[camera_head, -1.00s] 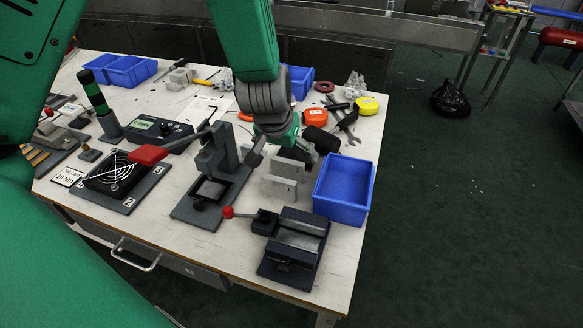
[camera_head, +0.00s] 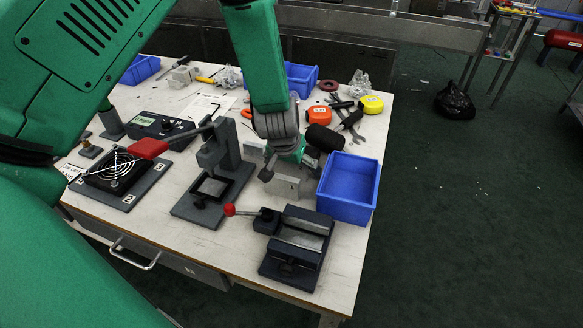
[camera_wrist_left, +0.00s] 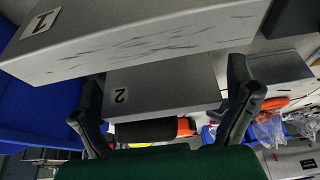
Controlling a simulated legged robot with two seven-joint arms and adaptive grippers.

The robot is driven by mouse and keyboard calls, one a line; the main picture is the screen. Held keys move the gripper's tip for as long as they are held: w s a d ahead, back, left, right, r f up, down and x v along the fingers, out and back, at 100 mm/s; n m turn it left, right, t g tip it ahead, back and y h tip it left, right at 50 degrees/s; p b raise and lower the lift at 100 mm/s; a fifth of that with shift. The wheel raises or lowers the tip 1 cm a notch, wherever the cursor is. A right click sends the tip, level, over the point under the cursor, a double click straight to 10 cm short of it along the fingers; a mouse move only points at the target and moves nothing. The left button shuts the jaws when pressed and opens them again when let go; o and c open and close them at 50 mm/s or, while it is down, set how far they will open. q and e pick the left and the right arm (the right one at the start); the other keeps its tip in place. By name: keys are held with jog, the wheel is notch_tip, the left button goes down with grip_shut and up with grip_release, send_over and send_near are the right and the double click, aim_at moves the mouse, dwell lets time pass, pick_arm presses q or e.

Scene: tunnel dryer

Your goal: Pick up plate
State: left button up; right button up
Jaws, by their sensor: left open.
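Two grey metal plates stand upright on the workbench, left of the blue bin. The front plate (camera_head: 286,188) shows in the head view, and in the wrist view plate 1 (camera_wrist_left: 130,35), marked "1", crosses the top. Plate 2 (camera_wrist_left: 165,85), marked "2", shows below it in the wrist view. My left gripper (camera_head: 287,172) is low over the plates and open, and its fingers (camera_wrist_left: 165,78) appear at both sides of plate 2 in the wrist view. Whether they touch it is not clear. The arm partly hides the rear plate in the head view. My right gripper is not in view.
A blue bin (camera_head: 349,183) stands close on the right of the plates. A dark vice (camera_head: 297,250) marked "2" is in front, and a grey clamp fixture (camera_head: 215,180) is to the left. Tape measures (camera_head: 318,116) and tools lie behind.

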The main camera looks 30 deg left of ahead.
pick_arm(q)
jog(key=c, duration=1.3)
notch_tip(320, 180, up, 9)
jog(key=shift+r+p, duration=0.1)
jog(key=shift+p, duration=0.8)
jog(key=shift+c, duration=0.2)
jog(key=shift+r, duration=0.45)
